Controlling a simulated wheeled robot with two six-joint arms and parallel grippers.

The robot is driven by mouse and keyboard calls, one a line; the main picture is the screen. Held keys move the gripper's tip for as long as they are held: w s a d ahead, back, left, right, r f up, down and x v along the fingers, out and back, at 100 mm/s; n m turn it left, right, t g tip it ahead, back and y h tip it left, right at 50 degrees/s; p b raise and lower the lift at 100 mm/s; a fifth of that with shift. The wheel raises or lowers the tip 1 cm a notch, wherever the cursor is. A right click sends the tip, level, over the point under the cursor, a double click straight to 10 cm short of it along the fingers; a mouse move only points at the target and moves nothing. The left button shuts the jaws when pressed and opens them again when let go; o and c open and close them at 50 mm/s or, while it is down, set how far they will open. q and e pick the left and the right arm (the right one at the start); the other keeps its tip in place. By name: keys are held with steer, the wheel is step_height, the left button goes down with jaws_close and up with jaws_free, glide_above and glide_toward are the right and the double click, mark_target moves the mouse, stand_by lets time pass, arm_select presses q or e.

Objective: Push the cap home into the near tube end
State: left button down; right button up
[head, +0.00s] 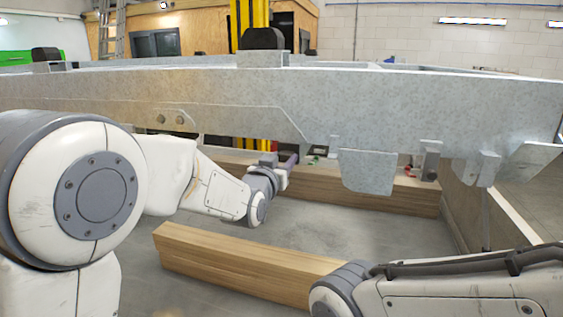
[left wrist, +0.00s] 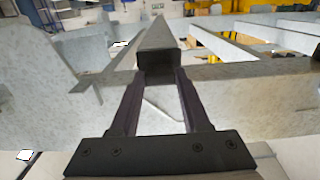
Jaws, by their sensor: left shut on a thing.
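In the left wrist view, my left gripper (left wrist: 160,82) has its two dark fingers on either side of a dark square piece, which I take for the cap (left wrist: 157,76). The gripper is shut on it. Directly beyond it, lined up with it, a grey square tube (left wrist: 160,40) runs away from me. I cannot tell whether the cap is touching the tube end or partly inside it. In the head view, my left gripper (head: 284,160) is below the front beam's lower edge. The cap cannot be made out there. My right gripper is outside the view.
The galvanized front beam (head: 330,100) spans the head view, with a hanging plate (head: 367,171) right of my left gripper. Timber beams lie on the floor behind (head: 330,180) and in front (head: 240,262). Bare floor (head: 300,220) lies between them.

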arm_select(q)
steer(key=shift+w, duration=0.2)
steer(key=shift+c, duration=1.5)
jaws_free()
steer(key=shift+d, duration=0.1)
steer(key=shift+s+f+b, duration=0.1)
steer(key=shift+s+b, duration=0.2)
steer(key=shift+s, duration=0.1)
steer(key=b+v, duration=0.3)
steer(key=v, duration=0.6)
steer(key=shift+s+a+b, duration=0.25)
steer(key=shift+b, duration=0.15)
